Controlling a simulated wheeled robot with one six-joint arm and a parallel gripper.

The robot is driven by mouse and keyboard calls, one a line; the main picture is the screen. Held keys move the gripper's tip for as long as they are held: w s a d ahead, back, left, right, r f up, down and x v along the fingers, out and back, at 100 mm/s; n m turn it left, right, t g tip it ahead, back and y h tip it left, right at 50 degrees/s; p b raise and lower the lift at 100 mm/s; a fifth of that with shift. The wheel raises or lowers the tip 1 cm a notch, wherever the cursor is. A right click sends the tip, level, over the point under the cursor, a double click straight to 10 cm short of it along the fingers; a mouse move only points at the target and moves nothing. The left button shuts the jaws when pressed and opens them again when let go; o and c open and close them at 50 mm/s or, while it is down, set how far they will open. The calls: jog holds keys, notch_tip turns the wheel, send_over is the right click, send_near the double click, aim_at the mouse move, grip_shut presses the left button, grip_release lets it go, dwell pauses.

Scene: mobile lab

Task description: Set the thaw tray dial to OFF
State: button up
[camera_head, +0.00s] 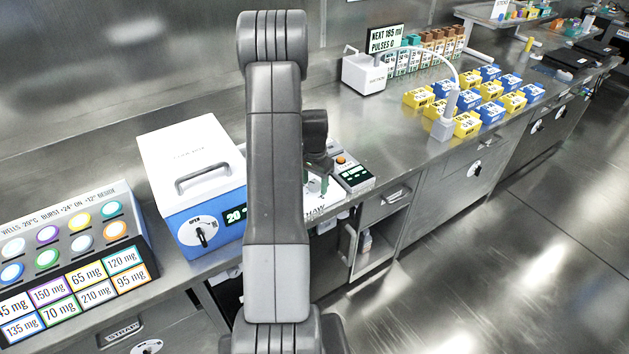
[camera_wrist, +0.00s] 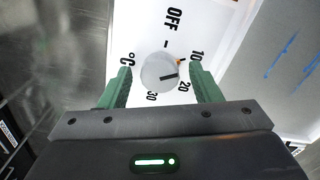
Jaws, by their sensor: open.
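The thaw tray dial (camera_wrist: 158,74) is a round pale knob on a white panel in the wrist view. OFF is printed above it, 10, 20 and 30 run down its right side to below, and °C is at left. A dark bar on the knob points right, roughly between 10 and 20, and a small orange mark shows at its upper right. My gripper (camera_wrist: 160,70) is open, its green fingers on either side of the dial with visible gaps. In the head view the thaw tray (camera_head: 313,211) is mostly hidden behind my arm.
A blue and white box (camera_head: 205,190) with its own dial stands left of the tray. A small panel with an orange button (camera_head: 341,159) is at its right. Yellow and blue blocks (camera_head: 467,125) stand farther along the bench.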

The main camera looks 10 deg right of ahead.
jog(key=c, duration=1)
jog(key=shift+f+n+b, duration=0.1)
jog(key=shift+n+b, duration=1.15)
jog(key=shift+n, duration=0.15)
jog(key=n+b, duration=0.1)
jog(key=n, duration=0.1)
jog(key=shift+n, duration=0.3)
jog(key=n+b, duration=0.3)
jog(key=n, duration=0.3)
jog(key=shift+n, duration=0.4)
